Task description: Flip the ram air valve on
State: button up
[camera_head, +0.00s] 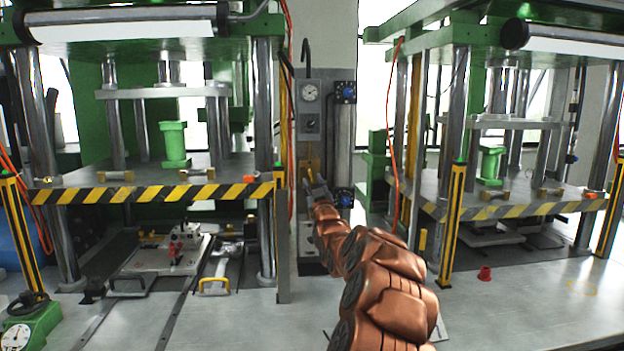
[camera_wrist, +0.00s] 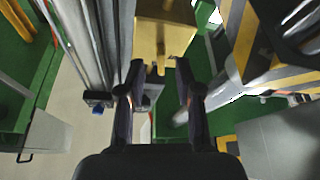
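A brass-yellow valve block (camera_head: 309,160), apparently the ram air valve, is on the narrow grey panel between the two presses, below a round gauge. In the wrist view the block (camera_wrist: 165,32) is at the top centre, with a short brass lever (camera_wrist: 161,62) pointing down from it. My gripper (camera_wrist: 159,72) is open, one finger on each side of the lever's tip, with visible gaps to both. In the head view my gripper (camera_head: 314,186) is just below the block and partly hides its lower end. Contact with the lever cannot be made out.
Green presses with yellow-black striped edges (camera_head: 160,192) stand left and right of the panel. A dark cylinder with blue fittings (camera_head: 345,93) is close to the panel's right. Orange hoses (camera_head: 391,120) hang nearby.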

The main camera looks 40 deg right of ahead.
jog(key=shift+x, duration=1)
grip_shut()
